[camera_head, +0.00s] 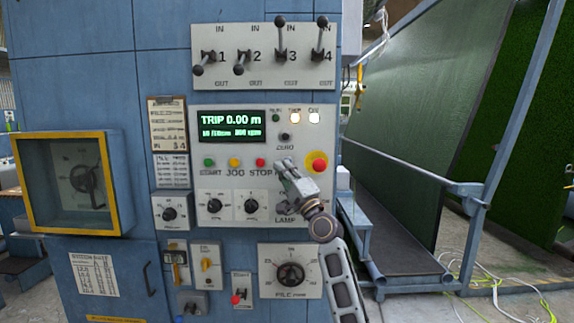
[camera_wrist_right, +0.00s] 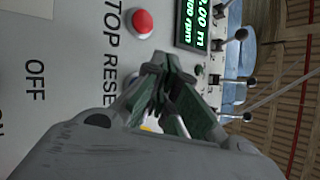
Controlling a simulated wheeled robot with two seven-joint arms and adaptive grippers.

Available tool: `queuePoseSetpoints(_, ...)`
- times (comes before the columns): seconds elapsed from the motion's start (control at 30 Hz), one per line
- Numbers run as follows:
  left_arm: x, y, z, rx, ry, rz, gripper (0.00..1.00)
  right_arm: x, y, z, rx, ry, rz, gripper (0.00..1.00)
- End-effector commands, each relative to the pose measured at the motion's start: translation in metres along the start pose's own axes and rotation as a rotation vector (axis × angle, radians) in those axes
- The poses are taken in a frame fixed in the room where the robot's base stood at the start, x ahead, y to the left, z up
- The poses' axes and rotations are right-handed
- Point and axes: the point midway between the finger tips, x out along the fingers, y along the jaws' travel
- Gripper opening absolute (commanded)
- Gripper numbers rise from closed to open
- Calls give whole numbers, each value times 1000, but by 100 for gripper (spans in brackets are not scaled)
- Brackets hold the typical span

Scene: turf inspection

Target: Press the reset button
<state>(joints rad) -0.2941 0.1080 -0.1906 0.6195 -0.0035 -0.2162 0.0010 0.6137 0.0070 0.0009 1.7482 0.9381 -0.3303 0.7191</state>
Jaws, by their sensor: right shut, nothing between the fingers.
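My right gripper (camera_head: 284,164) is shut and empty, in front of the control panel (camera_head: 200,185), just right of the red STOP button (camera_head: 260,163). It covers the reset button's place and most of its label in the head view. In the right wrist view the closed fingertips (camera_wrist_right: 162,62) lie over the panel by a partly hidden label reading "RESE" (camera_wrist_right: 110,85). The STOP button (camera_wrist_right: 143,22) shows clear of them. The reset button is mostly hidden by the fingers, and I cannot tell whether they touch it. My left gripper is not in view.
A red mushroom button on yellow (camera_head: 317,162) sits right of the gripper. Green START (camera_head: 209,163) and amber JOG (camera_head: 234,163) buttons are left. The display (camera_head: 231,126) reads TRIP 0.00 m. Levers (camera_head: 281,35) stick out above; knobs (camera_head: 215,206) lie below.

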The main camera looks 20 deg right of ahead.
Motion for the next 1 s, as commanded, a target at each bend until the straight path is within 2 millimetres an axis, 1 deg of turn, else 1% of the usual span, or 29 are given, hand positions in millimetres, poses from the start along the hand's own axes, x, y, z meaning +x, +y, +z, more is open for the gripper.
queuePoseSetpoints(0.3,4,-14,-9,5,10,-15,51,5,4,-3,0,0,0,0)
queuePoseSetpoints(0.5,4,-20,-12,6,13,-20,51,5,3,-4,0,0,0,0)
queuePoseSetpoints(0.77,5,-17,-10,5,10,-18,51,5,4,-4,0,0,0,0)
queuePoseSetpoints(1.0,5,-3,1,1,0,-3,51,6,5,-4,0,0,0,0)
